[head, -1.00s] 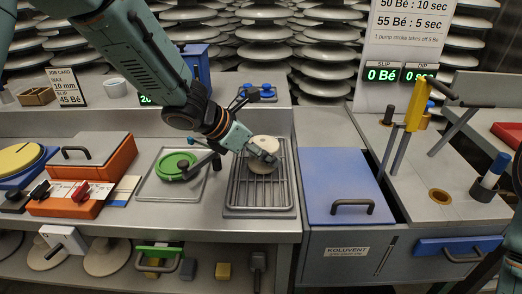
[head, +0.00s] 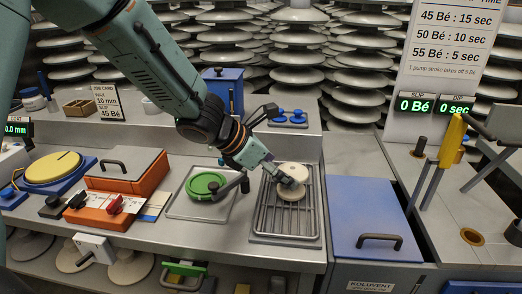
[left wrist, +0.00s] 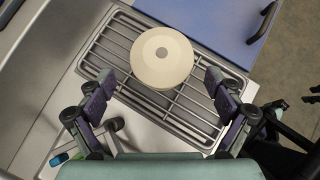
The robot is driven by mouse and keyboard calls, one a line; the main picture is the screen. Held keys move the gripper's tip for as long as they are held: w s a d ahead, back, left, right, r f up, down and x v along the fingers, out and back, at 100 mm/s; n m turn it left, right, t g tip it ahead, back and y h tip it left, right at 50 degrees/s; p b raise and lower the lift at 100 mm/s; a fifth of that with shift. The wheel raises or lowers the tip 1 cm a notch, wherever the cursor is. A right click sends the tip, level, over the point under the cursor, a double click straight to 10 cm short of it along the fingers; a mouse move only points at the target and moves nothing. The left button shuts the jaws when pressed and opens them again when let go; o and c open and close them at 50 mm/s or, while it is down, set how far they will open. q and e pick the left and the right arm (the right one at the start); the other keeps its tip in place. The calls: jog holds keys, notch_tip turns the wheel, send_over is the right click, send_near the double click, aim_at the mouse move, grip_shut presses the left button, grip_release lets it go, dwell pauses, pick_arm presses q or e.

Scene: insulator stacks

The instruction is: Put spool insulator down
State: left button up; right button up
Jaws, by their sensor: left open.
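The spool insulator (head: 292,174) is cream-coloured and round and stands on the wire rack (head: 262,218) in its metal tray. In the left wrist view the insulator (left wrist: 162,58) shows from above, with a small dark hole in its middle. My left gripper (head: 290,178) is beside it in the head view. In the left wrist view my left gripper (left wrist: 158,92) is open, its two dark finger pads apart on either side, just short of the insulator. The insulator's underside is hidden. My right gripper is not in view.
A green round dish (head: 206,185) lies on a tray left of the rack. A blue lid (head: 372,205) with a dark handle is to the right. An orange box (head: 125,175) stands further left. A yellow lever (head: 452,140) stands at right.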

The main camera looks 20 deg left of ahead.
pick_arm(q)
jog(key=p+v, duration=0.4)
jog(key=v, duration=0.4)
jog(key=shift+p, duration=0.35)
jog(key=shift+f, duration=0.15)
jog(key=b+x, duration=0.7)
jog(key=x, duration=0.4)
jog(key=shift+w+d+f, duration=0.15)
jog(key=shift+w+f, duration=0.1)
jog(key=shift+f, duration=0.05)
jog(key=shift+w+d+f, duration=0.1)
jog(key=shift+f, duration=0.2)
jog(key=shift+r, duration=0.1)
